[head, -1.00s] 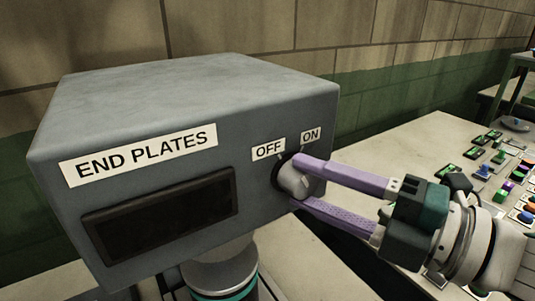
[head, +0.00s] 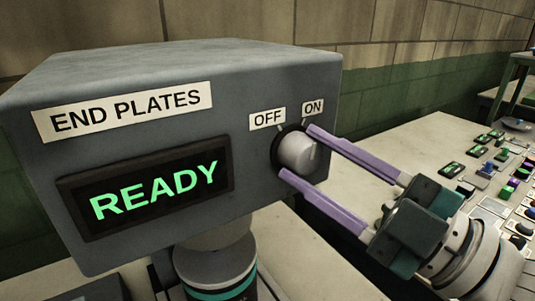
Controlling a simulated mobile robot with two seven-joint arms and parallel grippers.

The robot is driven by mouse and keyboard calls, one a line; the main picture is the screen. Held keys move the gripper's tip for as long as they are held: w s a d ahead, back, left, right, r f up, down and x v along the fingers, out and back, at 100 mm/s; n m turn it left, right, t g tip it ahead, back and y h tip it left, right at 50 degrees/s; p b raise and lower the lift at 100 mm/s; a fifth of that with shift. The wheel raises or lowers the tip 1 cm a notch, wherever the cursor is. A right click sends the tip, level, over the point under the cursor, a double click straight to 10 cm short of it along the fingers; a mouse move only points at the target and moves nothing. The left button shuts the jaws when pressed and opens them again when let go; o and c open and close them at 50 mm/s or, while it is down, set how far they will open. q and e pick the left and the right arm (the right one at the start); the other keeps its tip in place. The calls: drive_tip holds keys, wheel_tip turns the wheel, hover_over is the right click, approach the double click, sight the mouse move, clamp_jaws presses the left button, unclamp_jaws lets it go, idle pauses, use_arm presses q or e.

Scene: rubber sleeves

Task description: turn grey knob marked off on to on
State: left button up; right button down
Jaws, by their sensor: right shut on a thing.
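The grey knob (head: 297,152) is on the front of a grey box marked END PLATES (head: 160,75). An OFF label (head: 267,118) is above it to the left and an ON label (head: 312,108) above it to the right. My right gripper (head: 297,153) is shut on the knob, one purple finger at its upper right side and the other at its lower left. The knob's pointer is hard to make out between the fingers. The display (head: 150,188) on the box is lit and reads READY in green. My left gripper is not in view.
A pale table (head: 400,150) stands to the right, with several small coloured parts (head: 500,155) at its right side. A tiled wall, green below, runs behind. Free room lies between the box and the parts.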

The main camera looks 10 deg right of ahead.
drive_tip(key=m, duration=0.2)
drive_tip(key=m+t, duration=0.1)
drive_tip(key=shift+f+m+t+h+b, duration=0.1)
drive_tip(key=shift+m+t+h+b, duration=0.2)
drive_tip(key=shift+m+h+b, duration=0.1)
drive_tip(key=shift+m, duration=0.7)
drive_tip(key=shift+a, duration=0.1)
drive_tip(key=shift+m+t+h, duration=0.3)
drive_tip(key=shift+t, duration=0.1)
drive_tip(key=shift+c, duration=1.6)
unclamp_jaws()
